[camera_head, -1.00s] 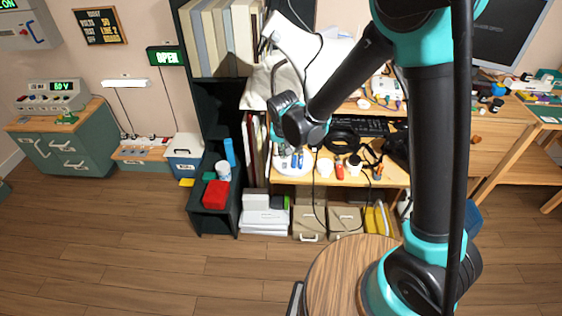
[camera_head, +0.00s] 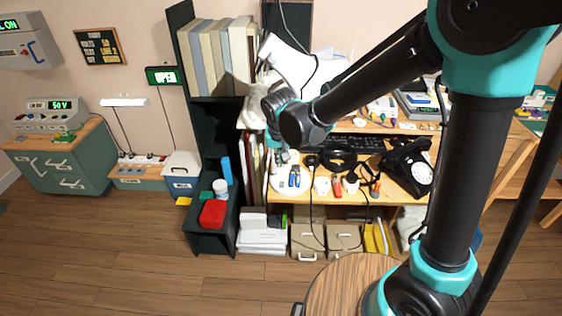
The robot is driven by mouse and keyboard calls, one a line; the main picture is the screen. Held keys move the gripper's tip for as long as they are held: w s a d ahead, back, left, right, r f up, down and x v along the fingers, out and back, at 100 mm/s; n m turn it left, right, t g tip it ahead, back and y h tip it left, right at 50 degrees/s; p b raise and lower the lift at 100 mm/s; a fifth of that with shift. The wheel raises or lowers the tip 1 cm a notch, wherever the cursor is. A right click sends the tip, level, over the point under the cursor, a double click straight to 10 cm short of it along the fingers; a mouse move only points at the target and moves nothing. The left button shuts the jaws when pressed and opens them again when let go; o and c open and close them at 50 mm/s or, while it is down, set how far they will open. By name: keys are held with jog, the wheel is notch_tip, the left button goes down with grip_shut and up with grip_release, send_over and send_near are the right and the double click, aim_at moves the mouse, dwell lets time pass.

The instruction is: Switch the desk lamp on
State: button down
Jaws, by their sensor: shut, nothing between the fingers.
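A white angled shade (camera_head: 288,64), which looks like the desk lamp's head, stands over the back left of the wooden desk. I cannot tell whether it is lit. A round white base or dish (camera_head: 277,187) lies at the desk's front left, with small blue and dark items on it. I cannot tell whether it belongs to the lamp, and no switch is clear. My gripper (camera_head: 282,156) points down just above the back of this round piece, below the shade. It is shut and empty. Its fingertips are small and partly lost against the clutter, so contact is unclear.
A black dial phone (camera_head: 408,168) stands on the desk's right part. A black coiled cable (camera_head: 338,158), a keyboard (camera_head: 355,141) and small tools crowd the desk. A dark bookshelf (camera_head: 208,140) stands close on the left. A round wooden stool-like top (camera_head: 335,290) is in front.

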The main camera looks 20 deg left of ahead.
jog(key=shift+w+a+r+t, duration=0.3)
jog(key=shift+w+a, duration=0.2)
jog(key=shift+w, duration=0.1)
jog(key=shift+f, duration=0.15)
send_near(280, 183)
jog(key=w+f, duration=0.2)
jog(key=f, duration=0.1)
jog(key=w+f, duration=0.1)
jog(key=shift+a+f, duration=0.3)
jog(key=shift+a, duration=0.1)
jog(key=shift+w+f, duration=0.1)
jog(key=shift+f, duration=0.6)
